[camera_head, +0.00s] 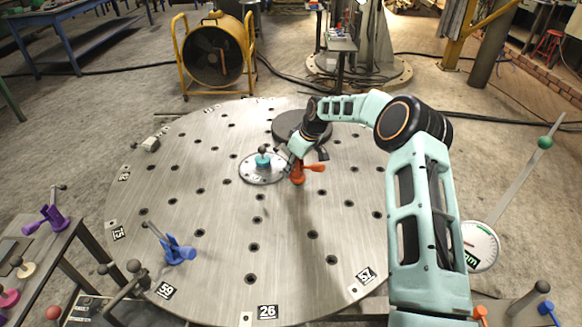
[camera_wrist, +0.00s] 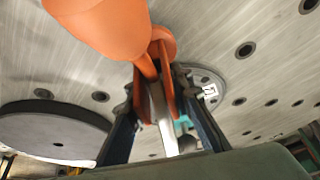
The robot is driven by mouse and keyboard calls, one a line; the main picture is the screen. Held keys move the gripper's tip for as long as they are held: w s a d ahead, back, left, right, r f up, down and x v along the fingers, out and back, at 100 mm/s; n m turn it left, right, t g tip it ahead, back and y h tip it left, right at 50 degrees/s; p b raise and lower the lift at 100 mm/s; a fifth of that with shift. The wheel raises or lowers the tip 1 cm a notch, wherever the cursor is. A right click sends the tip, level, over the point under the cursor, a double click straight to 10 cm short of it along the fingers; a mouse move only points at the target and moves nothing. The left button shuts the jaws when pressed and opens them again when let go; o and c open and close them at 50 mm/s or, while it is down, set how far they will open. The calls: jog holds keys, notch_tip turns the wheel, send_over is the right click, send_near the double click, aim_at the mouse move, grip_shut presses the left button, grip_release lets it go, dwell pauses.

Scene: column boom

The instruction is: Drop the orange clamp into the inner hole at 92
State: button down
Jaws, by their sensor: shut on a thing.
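The orange clamp (camera_head: 299,172) is near the middle of the round steel table (camera_head: 215,240), just right of the small center plate. My gripper (camera_head: 290,160) is shut on it. In the wrist view the orange clamp (camera_wrist: 105,25) fills the top and its narrower part sits between the fingers (camera_wrist: 165,105). I cannot tell whether its lower end touches the table. Holes lie in rings over the table; one inner hole (camera_head: 259,197) shows left of the clamp. Rim labels such as 26 (camera_head: 267,312), 57 (camera_head: 366,275) and 59 (camera_head: 166,291) are readable. No label 92 is readable.
A small center plate (camera_head: 247,176) carries a teal clamp (camera_head: 262,161). A dark disc (camera_head: 288,125) lies behind my gripper. A blue clamp (camera_head: 178,250) stands at the front left. The table's front middle is clear. A side table with a purple clamp (camera_head: 46,220) stands left.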

jog(key=shift+f+b, duration=0.7)
jog(key=shift+f, duration=0.25)
jog(key=shift+w, duration=0.1)
jog(key=c, duration=2)
grip_release()
jog(key=shift+r, duration=0.1)
jog(key=shift+r+p, duration=1.65)
jog(key=shift+r, duration=2.05)
jog(key=o, duration=0.6)
jog(key=shift+c, duration=0.2)
